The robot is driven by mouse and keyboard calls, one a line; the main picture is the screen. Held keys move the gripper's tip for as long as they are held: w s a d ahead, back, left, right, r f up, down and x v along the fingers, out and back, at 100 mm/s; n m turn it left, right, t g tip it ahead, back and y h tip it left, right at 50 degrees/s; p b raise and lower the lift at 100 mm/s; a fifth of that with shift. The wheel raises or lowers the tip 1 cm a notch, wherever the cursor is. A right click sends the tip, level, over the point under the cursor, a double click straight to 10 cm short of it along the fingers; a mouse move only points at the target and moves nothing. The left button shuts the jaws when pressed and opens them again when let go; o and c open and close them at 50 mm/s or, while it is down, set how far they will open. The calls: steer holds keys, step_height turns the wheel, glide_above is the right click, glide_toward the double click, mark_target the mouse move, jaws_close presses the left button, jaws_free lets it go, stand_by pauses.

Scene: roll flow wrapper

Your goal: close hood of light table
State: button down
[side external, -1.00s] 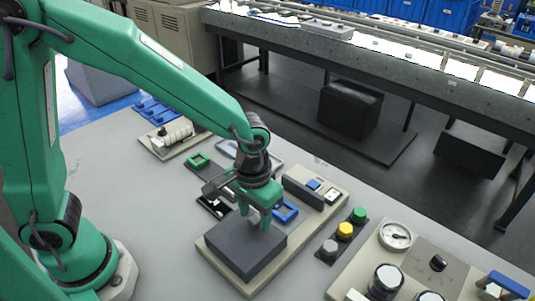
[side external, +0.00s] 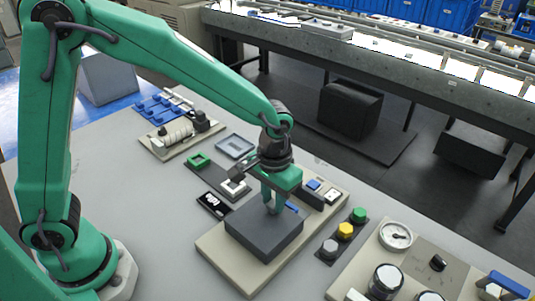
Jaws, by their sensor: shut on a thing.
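The light table (side external: 238,270) has a pale beige base lying on the grey worktop. A dark grey box-shaped hood (side external: 265,232) sits on the base, leaving a bare beige strip at its near left end. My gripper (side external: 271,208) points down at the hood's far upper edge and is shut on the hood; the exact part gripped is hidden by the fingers. A blue frame (side external: 292,206) shows only as a sliver behind the fingers and hood. A dark upright block (side external: 308,197) stands on the base just beyond the hood.
A blue piece (side external: 313,184) and a white switch (side external: 332,195) sit at the base's far end. Green, yellow and grey buttons (side external: 345,229) stand to the right. A black card (side external: 214,204) and a green frame (side external: 199,160) lie to the left. The near-left worktop is clear.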

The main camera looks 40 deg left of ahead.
steer(key=w, duration=0.7)
steer(key=shift+w+r, duration=0.1)
steer(key=shift+w, duration=0.15)
steer(key=c, duration=1.3)
jaws_free()
steer(key=shift+o, duration=0.5)
steer(key=shift+s, duration=0.1)
steer(key=shift+r, duration=0.1)
step_height(320, 180, up, 8)
steer(key=shift+f, duration=0.2)
